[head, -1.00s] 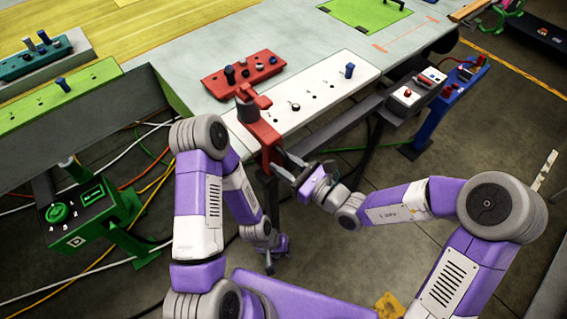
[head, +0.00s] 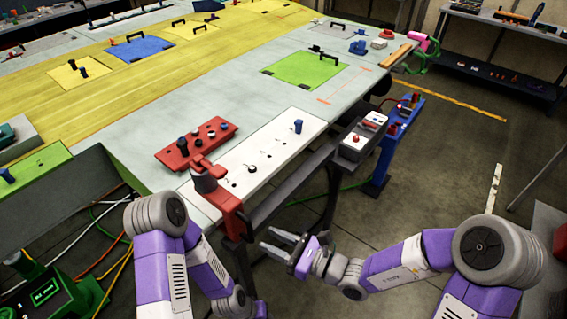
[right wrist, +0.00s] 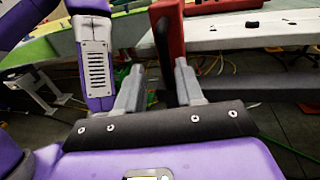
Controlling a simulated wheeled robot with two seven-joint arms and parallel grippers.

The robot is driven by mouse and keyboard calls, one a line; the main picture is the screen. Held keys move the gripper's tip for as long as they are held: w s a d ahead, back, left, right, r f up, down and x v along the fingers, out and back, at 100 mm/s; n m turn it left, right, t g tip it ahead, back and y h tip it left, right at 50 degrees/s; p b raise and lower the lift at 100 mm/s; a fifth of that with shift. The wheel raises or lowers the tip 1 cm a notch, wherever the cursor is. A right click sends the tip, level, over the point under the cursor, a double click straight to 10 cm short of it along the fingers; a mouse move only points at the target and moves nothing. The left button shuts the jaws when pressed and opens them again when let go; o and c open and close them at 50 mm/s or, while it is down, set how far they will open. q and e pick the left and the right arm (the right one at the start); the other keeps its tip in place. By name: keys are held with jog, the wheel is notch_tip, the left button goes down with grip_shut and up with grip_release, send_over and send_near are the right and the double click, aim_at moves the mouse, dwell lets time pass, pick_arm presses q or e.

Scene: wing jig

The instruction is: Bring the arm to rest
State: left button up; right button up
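My right gripper (head: 272,241) is in front of the bench's near edge, to the lower right of the red clamp (head: 228,200). Its two grey fingers are apart with nothing held between them. In the right wrist view my right gripper (right wrist: 156,72) also shows open, with the clamp's dark and red upright (right wrist: 170,45) beyond the fingers. The clamp stands at the near left end of the white strip (head: 270,150), apart from the fingers. My left arm hangs down at the lower left, and its gripper is cut off by the bottom edge of the head view.
A red block with knobs (head: 196,143) lies on the bench behind the strip. A grey button box (head: 356,140) and a blue stand (head: 390,150) are at the right. A green box (head: 45,292) stands lower left. Open floor (head: 440,170) lies right of the bench.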

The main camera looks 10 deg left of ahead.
jog(key=s+d+f+n+g+h, duration=0.3)
jog(key=s+f+n+g, duration=0.2)
jog(key=s+f, duration=0.3)
jog(key=s+d+f+n+g+h, duration=0.3)
jog(key=s+f+n+g+h, duration=0.15)
jog(key=f, duration=0.55)
jog(key=w+d+f+n+t+h, duration=0.2)
jog(key=d+f+n+h, duration=0.3)
jog(key=d+f+n, duration=0.5)
notch_tip(320, 180, down, 4)
jog(key=shift+r+t, duration=0.25)
jog(key=shift+t, duration=0.6)
jog(key=shift+d, duration=0.1)
